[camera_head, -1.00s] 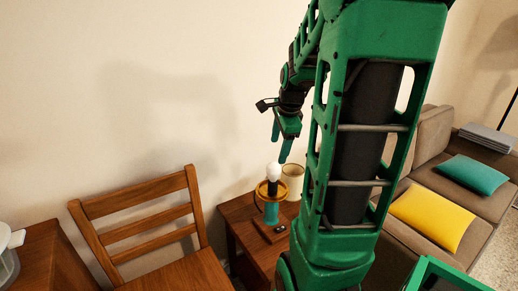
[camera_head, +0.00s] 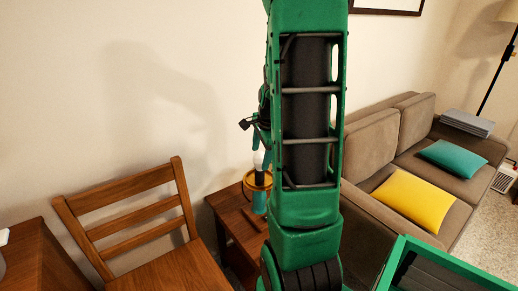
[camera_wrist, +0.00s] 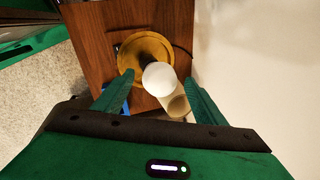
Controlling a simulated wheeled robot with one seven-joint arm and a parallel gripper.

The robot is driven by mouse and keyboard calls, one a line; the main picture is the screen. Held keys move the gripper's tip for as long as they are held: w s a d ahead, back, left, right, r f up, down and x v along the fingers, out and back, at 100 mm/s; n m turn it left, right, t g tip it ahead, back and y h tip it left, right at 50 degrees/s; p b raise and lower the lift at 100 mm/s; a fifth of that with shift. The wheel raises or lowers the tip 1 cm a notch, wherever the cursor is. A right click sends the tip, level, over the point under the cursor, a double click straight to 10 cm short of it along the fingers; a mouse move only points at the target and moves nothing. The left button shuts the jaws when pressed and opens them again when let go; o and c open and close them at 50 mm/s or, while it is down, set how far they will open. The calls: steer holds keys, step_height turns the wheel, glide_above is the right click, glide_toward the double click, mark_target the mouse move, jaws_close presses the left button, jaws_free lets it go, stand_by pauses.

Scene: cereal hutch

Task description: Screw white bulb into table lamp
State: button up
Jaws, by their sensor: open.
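The white bulb (camera_wrist: 160,78) sits upright at the top of the table lamp (camera_wrist: 134,47), which has a round gold part. In the wrist view the bulb lies between the tips of my gripper (camera_wrist: 159,76), whose green fingers are spread with a gap on either side. In the head view the bulb (camera_head: 259,160) shows above the lamp's gold ring (camera_head: 256,181) at the left edge of my arm, which hides most of the gripper. How far the bulb is seated in the lamp cannot be told.
The lamp stands on a small brown wooden table (camera_head: 227,205). A beige cylinder (camera_wrist: 178,104) is beside the lamp. A wooden chair (camera_head: 130,215) stands to the left, a grey-brown sofa (camera_head: 365,150) to the right. The wall is close behind the table.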

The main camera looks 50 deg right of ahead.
steer(key=shift+w+f, duration=0.1)
steer(key=shift+f, duration=0.25)
steer(key=shift+c, duration=0.4)
steer(key=c, duration=1)
steer(key=shift+w+m+g+h, duration=0.1)
steer(key=shift+m+g+h, duration=0.3)
steer(key=shift+m, duration=1.6)
steer(key=shift+c, duration=0.2)
steer(key=shift+m, duration=0.3)
steer(key=shift+w+m+g+h, duration=0.1)
steer(key=shift+m+g+h, duration=0.35)
steer(key=shift+m, duration=1.25)
